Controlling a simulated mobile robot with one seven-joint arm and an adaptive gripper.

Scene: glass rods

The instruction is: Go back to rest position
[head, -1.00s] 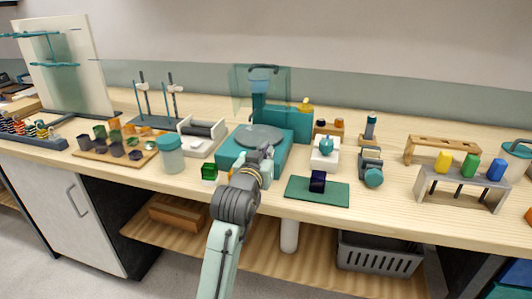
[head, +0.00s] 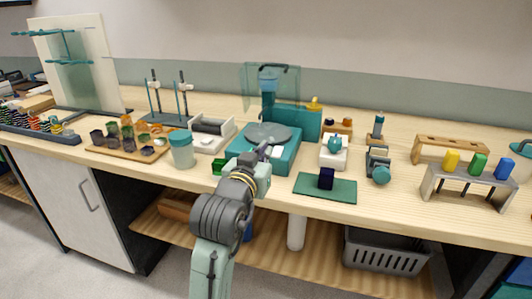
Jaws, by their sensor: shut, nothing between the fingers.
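My arm rises from the bottom centre of the head view, and my gripper (head: 268,152) is at its far end, in front of the teal device with the round grey plate (head: 267,132). The gripper is small and partly hidden by my own wrist; its fingers look closed and empty. A small green block (head: 219,166) stands on the bench just left of my wrist, partly covered by it.
A jar with a teal lid (head: 181,149) stands left of my arm. A dark cube (head: 326,178) sits on a green mat (head: 343,190) to the right. A grey rack (head: 470,185) holds coloured pieces farther right. A grey basket (head: 385,253) is on the lower shelf.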

